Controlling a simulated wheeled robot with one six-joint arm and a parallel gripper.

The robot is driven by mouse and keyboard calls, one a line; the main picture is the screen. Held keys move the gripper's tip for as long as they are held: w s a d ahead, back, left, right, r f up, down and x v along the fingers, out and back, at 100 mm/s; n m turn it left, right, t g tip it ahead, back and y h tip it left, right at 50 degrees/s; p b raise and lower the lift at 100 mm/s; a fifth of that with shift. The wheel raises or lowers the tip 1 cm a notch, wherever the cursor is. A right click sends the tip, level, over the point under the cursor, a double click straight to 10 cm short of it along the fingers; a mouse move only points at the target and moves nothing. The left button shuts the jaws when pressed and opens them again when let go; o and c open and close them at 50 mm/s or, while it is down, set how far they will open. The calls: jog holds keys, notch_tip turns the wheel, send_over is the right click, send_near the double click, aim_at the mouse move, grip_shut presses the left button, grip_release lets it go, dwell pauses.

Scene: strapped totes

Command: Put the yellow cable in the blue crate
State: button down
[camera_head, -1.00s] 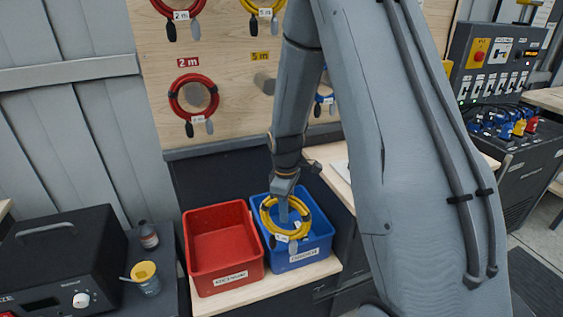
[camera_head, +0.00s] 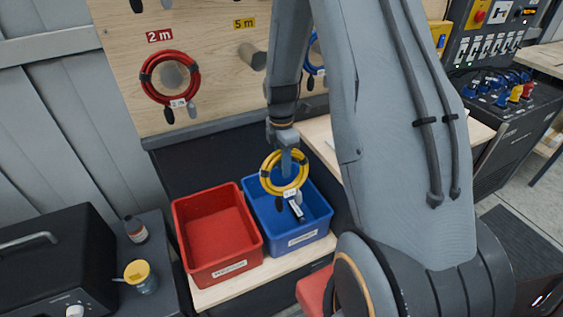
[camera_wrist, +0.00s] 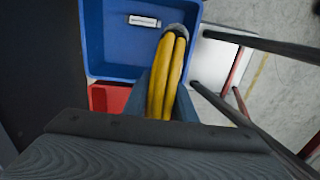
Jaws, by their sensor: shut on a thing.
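The yellow cable (camera_head: 272,182) is a coiled loop with dark ends and a white tag. My gripper (camera_head: 287,160) is shut on the loop and holds it upright, in line with the blue crate (camera_head: 322,222). In the wrist view the cable (camera_wrist: 166,78) hangs between the fingers (camera_wrist: 172,100), with the blue crate (camera_wrist: 92,40) beyond it. The cable's lower part appears over the crate's opening. I cannot tell whether it touches the crate floor.
A red crate (camera_head: 183,238) stands left of the blue one on a wooden shelf (camera_head: 232,285). A white-labelled item (camera_wrist: 145,21) lies in the blue crate. A red cable (camera_head: 147,85) hangs on the board behind. A jar with a yellow lid (camera_head: 141,277) stands at left.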

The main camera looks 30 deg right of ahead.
notch_tip(320, 180, down, 15)
jog(key=b, duration=1)
jog(key=shift+b, duration=0.3)
jog(key=shift+f+b, duration=1)
jog(key=shift+f, duration=1.3)
dwell(1.4)
jog(key=c, duration=1.4)
grip_release()
jog(key=shift+w+r+b, duration=0.15)
jog(key=shift+r+b, duration=0.2)
jog(key=shift+r, duration=1.6)
jog(key=shift+w+r+b, duration=0.1)
jog(key=shift+r+b, duration=0.2)
jog(key=shift+r, duration=1.65)
